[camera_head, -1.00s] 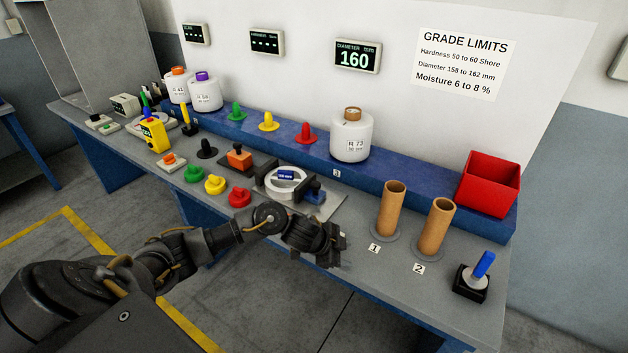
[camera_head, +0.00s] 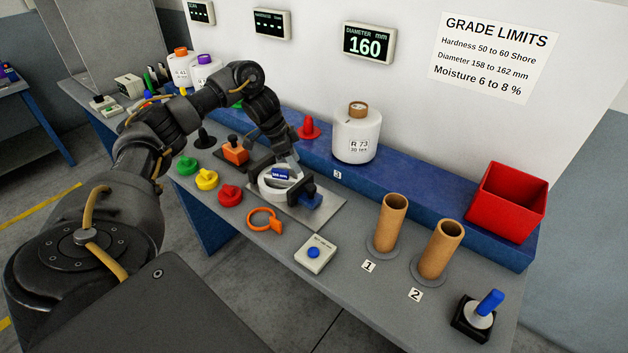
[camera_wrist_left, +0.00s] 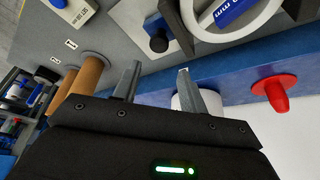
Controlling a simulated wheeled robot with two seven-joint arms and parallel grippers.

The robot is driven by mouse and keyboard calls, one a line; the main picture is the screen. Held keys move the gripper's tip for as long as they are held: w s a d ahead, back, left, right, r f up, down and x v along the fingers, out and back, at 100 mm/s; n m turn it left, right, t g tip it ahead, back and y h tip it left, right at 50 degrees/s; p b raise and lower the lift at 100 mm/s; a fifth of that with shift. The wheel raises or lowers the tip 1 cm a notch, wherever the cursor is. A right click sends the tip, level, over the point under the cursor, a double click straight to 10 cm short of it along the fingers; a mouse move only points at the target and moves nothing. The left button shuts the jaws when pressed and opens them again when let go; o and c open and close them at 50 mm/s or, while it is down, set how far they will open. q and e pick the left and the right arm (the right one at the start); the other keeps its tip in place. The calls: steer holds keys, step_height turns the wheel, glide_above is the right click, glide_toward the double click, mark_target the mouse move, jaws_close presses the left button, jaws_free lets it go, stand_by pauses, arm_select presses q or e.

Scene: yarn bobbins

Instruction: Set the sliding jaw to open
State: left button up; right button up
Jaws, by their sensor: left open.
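The diameter gauge is a grey plate (camera_head: 325,216) with a white ring (camera_head: 268,190) between dark jaws; the ring bears a blue label. The sliding jaw (camera_head: 304,196), dark with a blue block and a knob, stands at the ring's right side, close against it. Its knob and blue block show at the top of the left wrist view (camera_wrist_left: 157,38), beside the ring (camera_wrist_left: 262,28). My left gripper (camera_head: 290,157) is open and empty above the back of the ring, fingers pointing down; its two fingertips show in the wrist view (camera_wrist_left: 158,78). My right gripper is not in view.
Two cardboard tubes (camera_head: 390,222) (camera_head: 440,248) stand to the right, with a blue-handled joystick (camera_head: 482,314) and a red bin (camera_head: 505,203) beyond. A blue-button box (camera_head: 315,253) and an orange ring (camera_head: 264,219) lie in front. Bobbin R 73 (camera_head: 357,133) stands on the blue ledge behind.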

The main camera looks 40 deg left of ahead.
mark_target(310, 186)
arm_select(q)
steer(key=p+x, duration=0.1)
steer(key=x, duration=0.8)
steer(key=shift+d+f, duration=0.2)
steer(key=shift+w+d+f, duration=0.15)
steer(key=shift+w+f, duration=0.05)
steer(key=shift+f, duration=0.45)
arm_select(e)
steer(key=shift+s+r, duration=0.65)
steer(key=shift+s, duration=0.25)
arm_select(q)
steer(key=shift+c, duration=0.6)
jaws_close()
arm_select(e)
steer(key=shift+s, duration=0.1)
